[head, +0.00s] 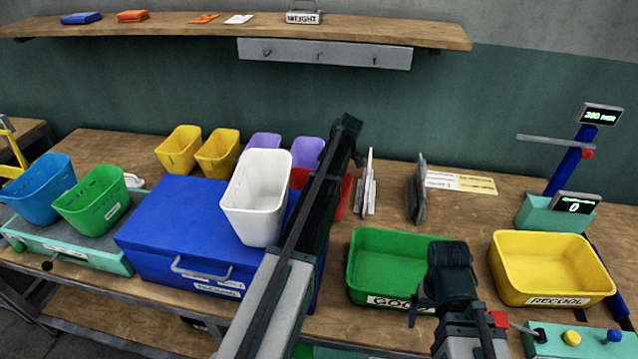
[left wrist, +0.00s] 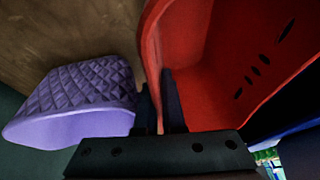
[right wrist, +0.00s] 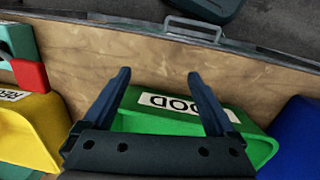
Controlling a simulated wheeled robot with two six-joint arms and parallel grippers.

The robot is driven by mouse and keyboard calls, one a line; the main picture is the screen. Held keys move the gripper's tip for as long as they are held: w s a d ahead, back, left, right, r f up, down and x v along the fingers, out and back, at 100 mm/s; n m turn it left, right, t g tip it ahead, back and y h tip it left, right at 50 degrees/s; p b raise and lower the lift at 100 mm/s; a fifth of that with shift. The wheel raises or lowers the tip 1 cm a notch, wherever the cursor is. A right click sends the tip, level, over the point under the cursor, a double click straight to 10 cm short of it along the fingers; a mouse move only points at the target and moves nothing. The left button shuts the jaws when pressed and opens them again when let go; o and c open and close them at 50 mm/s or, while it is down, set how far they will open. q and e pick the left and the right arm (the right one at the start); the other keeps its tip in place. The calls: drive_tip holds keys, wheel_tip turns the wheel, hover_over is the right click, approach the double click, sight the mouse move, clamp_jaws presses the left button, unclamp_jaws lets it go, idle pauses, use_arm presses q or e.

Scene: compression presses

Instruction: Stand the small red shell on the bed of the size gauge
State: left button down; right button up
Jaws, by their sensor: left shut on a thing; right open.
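The red shell (head: 343,197) is largely hidden behind my left arm in the head view, among the other shells at the table's middle. In the left wrist view the red shell (left wrist: 220,70) fills the upper right, with slots in its wall. My left gripper (left wrist: 160,105) is shut on one wall of it; its head-view end (head: 346,135) covers the grip. The size gauge (head: 566,165) stands at the back right, with a blue post, grey bar and 280 mm display; its bed is largely hidden behind the yellow bin. My right gripper (right wrist: 158,80) is open and empty over the green bin.
A white shell (head: 257,195) stands on the blue box (head: 170,240), left of my left arm. A purple shell (left wrist: 75,95) is close beside the left gripper. Grey upright plates (head: 418,190), the green GOOD bin (head: 365,265) and the yellow RECOOL bin (head: 550,290) lie to the right.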

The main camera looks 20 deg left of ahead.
use_arm(q)
wheel_tip(320, 180, up, 7)
drive_tip(key=p, duration=0.6)
